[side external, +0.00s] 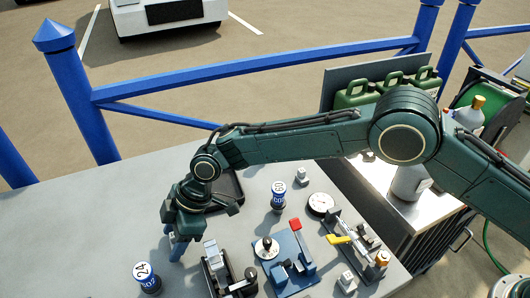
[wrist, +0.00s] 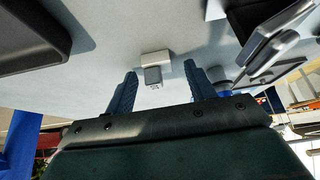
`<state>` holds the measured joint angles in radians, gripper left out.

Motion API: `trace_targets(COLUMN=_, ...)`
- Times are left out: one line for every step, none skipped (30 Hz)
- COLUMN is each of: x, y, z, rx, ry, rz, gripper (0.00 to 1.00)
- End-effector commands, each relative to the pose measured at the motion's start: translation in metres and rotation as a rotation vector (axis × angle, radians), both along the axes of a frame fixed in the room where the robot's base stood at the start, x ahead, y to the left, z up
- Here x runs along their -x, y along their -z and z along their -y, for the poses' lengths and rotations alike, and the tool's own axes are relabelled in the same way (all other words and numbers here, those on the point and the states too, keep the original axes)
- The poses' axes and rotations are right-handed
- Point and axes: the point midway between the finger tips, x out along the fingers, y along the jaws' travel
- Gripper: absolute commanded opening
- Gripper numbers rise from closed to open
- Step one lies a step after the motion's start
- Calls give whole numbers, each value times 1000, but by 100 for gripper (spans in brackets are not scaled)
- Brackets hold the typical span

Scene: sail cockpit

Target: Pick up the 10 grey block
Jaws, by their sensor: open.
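In the wrist view a small grey block (wrist: 155,61) sits on the grey table, ahead of and between my two fingers, not touching either; no number is readable on it. My gripper (wrist: 160,82) is open and empty. In the side view my gripper (side external: 178,247) points down above the left part of the table, fingers near its surface. Two small grey blocks show there, one (side external: 302,177) near the back by the dial and one (side external: 347,281) at the front right. I cannot tell which block the wrist view shows; the gripper may hide another.
A blue-and-white can marked 24 (side external: 147,278) stands left of my gripper, another can (side external: 278,196) farther back. A dark tray (wrist: 28,38) lies close by. Clamps (side external: 225,270), a blue fixture with a red lever (side external: 290,258) and a round dial (side external: 320,204) crowd the right.

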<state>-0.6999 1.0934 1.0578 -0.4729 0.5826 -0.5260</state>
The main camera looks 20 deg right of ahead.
Motion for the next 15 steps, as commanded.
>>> trace_targets(x=0, y=0, z=0, rx=0, ry=0, rz=0, gripper=55)
trace_targets(x=0, y=0, z=0, rx=0, ry=0, rz=1, gripper=55)
trace_targets(x=0, y=0, z=0, rx=0, ry=0, rz=1, gripper=55)
trace_targets(x=0, y=0, z=0, rx=0, ry=0, rz=1, gripper=55)
trace_targets(x=0, y=0, z=0, rx=0, ry=0, rz=1, gripper=55)
trace_targets(x=0, y=0, z=0, rx=0, ry=0, rz=1, gripper=55)
trace_targets(x=0, y=0, z=0, rx=0, ry=0, rz=1, gripper=55)
trace_targets(x=0, y=-1, z=0, rx=0, ry=0, rz=1, gripper=55)
trace_targets(x=0, y=-1, z=0, rx=0, ry=0, rz=1, gripper=55)
trace_targets(x=0, y=-1, z=0, rx=0, ry=0, rz=1, gripper=55)
trace_targets(x=0, y=-1, z=0, rx=0, ry=0, rz=1, gripper=55)
trace_targets(x=0, y=-1, z=0, rx=0, ry=0, rz=1, gripper=55)
trace_targets(x=0, y=-1, z=0, rx=0, ry=0, rz=1, gripper=51)
trace_targets(x=0, y=-1, z=0, rx=-1, ry=0, rz=1, gripper=45)
trace_targets(x=0, y=-1, z=0, rx=0, ry=0, rz=1, gripper=37)
